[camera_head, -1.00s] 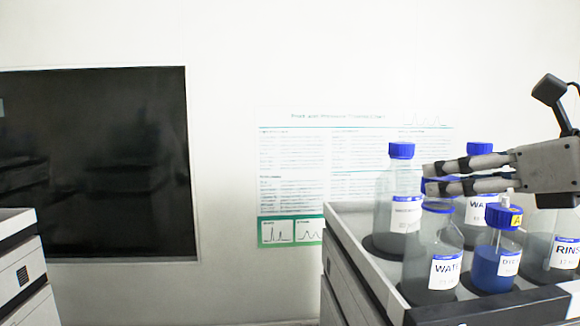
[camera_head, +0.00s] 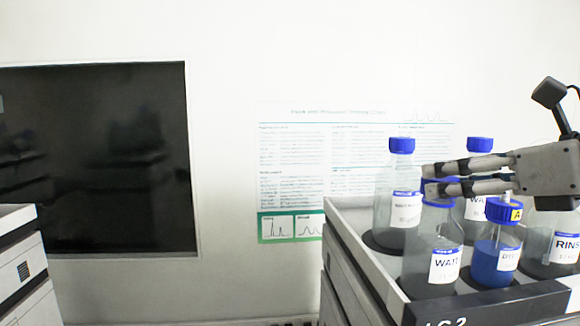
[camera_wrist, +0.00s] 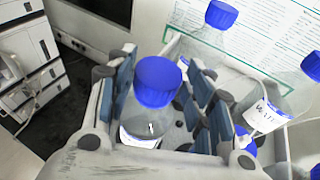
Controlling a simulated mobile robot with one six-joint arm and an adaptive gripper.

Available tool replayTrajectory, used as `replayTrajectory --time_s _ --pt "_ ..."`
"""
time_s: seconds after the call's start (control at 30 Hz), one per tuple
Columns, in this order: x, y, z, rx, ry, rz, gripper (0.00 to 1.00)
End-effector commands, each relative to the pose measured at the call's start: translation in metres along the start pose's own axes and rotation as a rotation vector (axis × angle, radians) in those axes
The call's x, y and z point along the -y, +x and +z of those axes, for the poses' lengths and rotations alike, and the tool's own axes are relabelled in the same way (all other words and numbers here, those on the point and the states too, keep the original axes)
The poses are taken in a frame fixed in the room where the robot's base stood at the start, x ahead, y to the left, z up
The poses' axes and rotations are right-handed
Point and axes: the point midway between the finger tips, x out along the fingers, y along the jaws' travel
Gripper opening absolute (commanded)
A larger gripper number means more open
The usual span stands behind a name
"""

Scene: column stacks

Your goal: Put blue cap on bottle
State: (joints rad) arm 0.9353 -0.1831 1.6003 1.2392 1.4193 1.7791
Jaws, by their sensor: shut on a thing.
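My gripper (camera_head: 430,180) is shut on the blue cap (camera_wrist: 157,82), which sits between the fingers in the wrist view. In the head view the cap (camera_head: 438,191) is partly hidden behind the fingers. It is at the mouth of a clear front-left bottle (camera_head: 432,243) with a white and blue label. The bottle stands upright on the tray and is partly seen below the cap in the wrist view. I cannot tell whether the cap is seated on the neck or just above it.
A capped clear bottle (camera_head: 390,215) stands behind left, and another capped bottle (camera_head: 479,177) behind right. A blue-filled bottle (camera_head: 492,262) with tubing in its cap is close on the right. A rinse bottle (camera_head: 550,248) is farther right. The tray wall (camera_head: 360,245) edges the left side.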

Motion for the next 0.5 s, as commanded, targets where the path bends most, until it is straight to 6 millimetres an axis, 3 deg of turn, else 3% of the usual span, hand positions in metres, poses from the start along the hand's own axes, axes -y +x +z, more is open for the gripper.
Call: replayTrajectory --time_s 0.47,0.5 --pt "0.0 0.0007 -0.0027 0.0 0.0 0.0 0.34" --pt "0.0 0.0007 -0.0027 0.0 0.0 0.0 0.49"
